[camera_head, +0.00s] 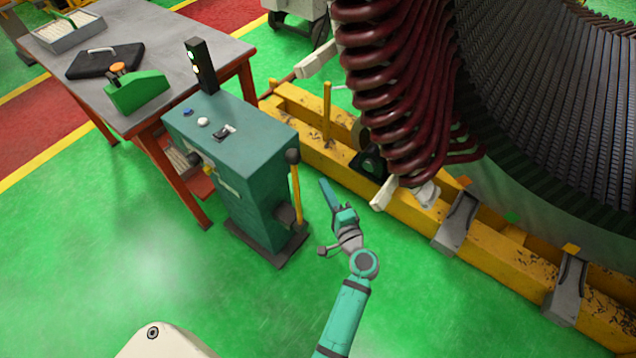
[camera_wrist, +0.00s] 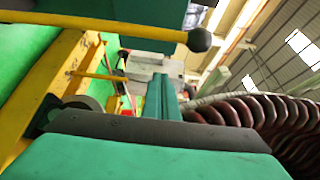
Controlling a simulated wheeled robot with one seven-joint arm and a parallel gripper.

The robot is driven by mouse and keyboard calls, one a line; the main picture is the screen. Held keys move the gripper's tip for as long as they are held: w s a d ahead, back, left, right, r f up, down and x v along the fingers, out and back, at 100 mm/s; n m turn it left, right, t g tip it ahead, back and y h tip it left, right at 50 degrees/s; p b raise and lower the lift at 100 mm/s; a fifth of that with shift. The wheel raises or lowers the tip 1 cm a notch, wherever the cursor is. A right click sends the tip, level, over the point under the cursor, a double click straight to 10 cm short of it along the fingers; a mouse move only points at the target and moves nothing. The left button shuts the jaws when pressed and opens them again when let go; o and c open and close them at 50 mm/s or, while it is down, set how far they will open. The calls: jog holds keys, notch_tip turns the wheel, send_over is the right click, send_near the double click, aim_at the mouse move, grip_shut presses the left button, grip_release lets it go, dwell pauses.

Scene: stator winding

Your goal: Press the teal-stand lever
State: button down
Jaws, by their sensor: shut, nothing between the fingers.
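The teal stand (camera_head: 235,150) is a boxy cabinet on a dark base, left of centre in the head view. Its lever (camera_head: 296,190) is a yellow rod with a black ball knob (camera_head: 292,156), upright on the stand's right side. In the wrist view the lever (camera_wrist: 100,26) crosses the upper left, its knob (camera_wrist: 199,39) pointing right. My gripper (camera_head: 324,184) is shut and empty, just right of the lever, with a visible gap. In the wrist view its teal fingers (camera_wrist: 161,98) show below the knob, not touching it. The lever's lower pivot is partly hidden.
A yellow floor frame (camera_head: 400,205) runs behind my gripper, bearing the large stator (camera_head: 550,90) with dark red coils (camera_head: 400,80). A grey table (camera_head: 150,25) with a green holder (camera_head: 137,93) stands at left. The green floor in front of the stand is clear.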

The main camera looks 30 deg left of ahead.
jog(key=w+a, duration=0.1)
jog(key=a, duration=0.7)
jog(key=shift+a, duration=0.15)
dwell(0.5)
